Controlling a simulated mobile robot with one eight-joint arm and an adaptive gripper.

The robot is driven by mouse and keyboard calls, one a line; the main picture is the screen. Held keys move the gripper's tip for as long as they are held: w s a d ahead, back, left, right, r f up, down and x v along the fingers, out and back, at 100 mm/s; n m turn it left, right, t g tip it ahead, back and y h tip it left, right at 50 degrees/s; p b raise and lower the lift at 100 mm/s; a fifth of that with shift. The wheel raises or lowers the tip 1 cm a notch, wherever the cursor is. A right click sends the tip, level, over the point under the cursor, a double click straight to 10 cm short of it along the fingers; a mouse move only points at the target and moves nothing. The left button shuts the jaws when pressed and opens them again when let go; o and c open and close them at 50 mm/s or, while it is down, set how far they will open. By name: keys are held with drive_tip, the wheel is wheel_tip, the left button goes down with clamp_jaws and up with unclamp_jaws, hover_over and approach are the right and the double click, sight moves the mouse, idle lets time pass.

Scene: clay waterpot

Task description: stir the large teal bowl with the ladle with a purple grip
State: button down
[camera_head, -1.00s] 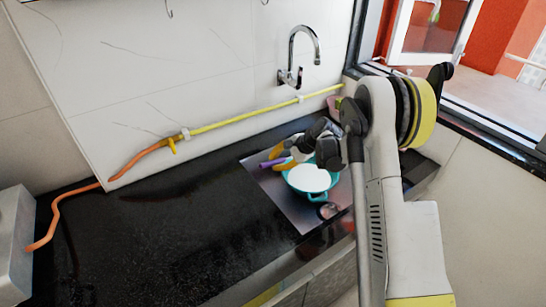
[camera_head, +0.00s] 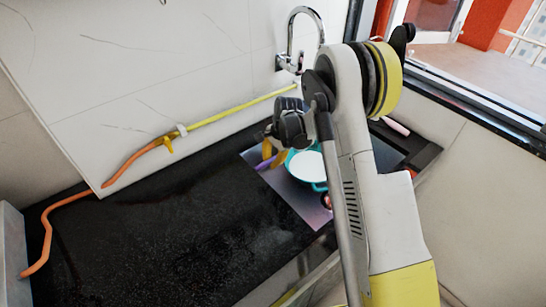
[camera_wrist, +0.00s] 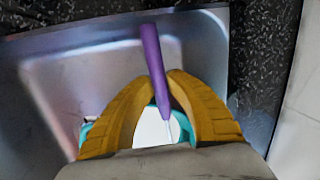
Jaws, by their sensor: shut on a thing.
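The large teal bowl (camera_head: 309,169) with a white inside stands on the grey metal sink area, left of my arm in the head view. Part of its rim shows in the wrist view (camera_wrist: 89,131). My gripper (camera_head: 270,151) is at the bowl's left side, its yellow fingers closed around the ladle's purple grip (camera_head: 264,164). In the wrist view the grip (camera_wrist: 154,60) slants between the fingertips (camera_wrist: 162,80), and a thin pale shaft runs from it over the bowl's white inside. The ladle's head is hidden.
The metal sink surface (camera_head: 298,206) is set in a black counter (camera_head: 150,230). A tap (camera_head: 303,25) is on the wall behind. A yellow and orange pipe (camera_head: 225,119) runs along the wall. A pink object (camera_head: 395,126) lies right of my arm. The counter's left part is largely clear.

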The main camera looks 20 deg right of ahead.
drive_tip(key=shift+g+h, duration=0.6)
drive_tip(key=shift+h, duration=0.3)
wheel_tip(320, 180, up, 5)
drive_tip(key=p, duration=0.3)
drive_tip(key=shift+f, duration=0.2)
drive_tip(key=shift+r, duration=0.2)
